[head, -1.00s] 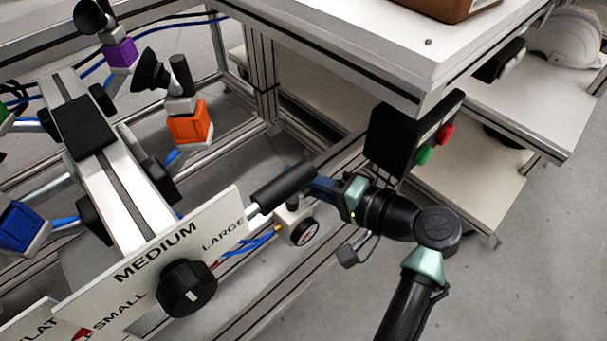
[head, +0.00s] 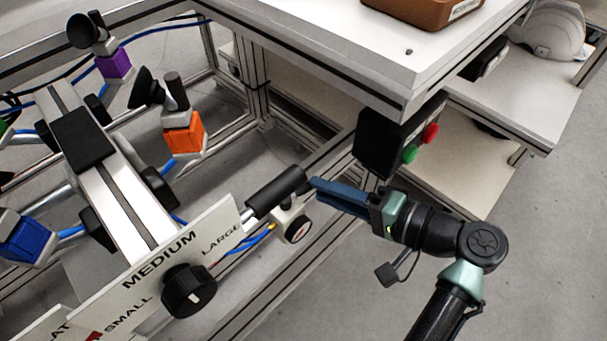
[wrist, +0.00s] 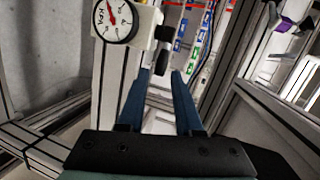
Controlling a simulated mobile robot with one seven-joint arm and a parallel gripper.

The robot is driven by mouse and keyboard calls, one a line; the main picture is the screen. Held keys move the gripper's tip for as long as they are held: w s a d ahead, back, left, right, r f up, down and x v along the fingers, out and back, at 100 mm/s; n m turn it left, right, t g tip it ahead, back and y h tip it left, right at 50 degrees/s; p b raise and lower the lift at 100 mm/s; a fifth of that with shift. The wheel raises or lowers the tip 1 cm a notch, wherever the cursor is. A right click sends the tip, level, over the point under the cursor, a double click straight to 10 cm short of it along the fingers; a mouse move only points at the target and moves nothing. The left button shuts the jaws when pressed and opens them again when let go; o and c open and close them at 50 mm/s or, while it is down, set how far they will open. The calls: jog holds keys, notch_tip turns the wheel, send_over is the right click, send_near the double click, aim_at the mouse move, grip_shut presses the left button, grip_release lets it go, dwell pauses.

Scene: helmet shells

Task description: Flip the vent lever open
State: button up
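A black cylindrical handle on a short metal rod (head: 276,192), which looks like the vent lever, sticks out beside the size panel near the round gauge (head: 297,229). It points up and to the right. My gripper (head: 314,184) has its blue fingers just off the handle's free end, pointing at it from the right. In the wrist view the two fingers (wrist: 162,78) stand apart with nothing held between them. The black handle (wrist: 162,55) shows beyond and between the tips, next to the gauge (wrist: 117,20). Whether a finger touches it I cannot tell.
A white panel (head: 150,262) with size words and a black knob (head: 189,290) stands at the lower left. A black box with green and red buttons (head: 395,145) hangs close above my gripper, under the white tabletop (head: 330,35). Open floor lies at the right.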

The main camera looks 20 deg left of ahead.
jog(key=p+v, duration=0.1)
jog(key=v, duration=0.4)
jog(key=shift+d+r, duration=0.1)
jog(key=shift+d, duration=0.3)
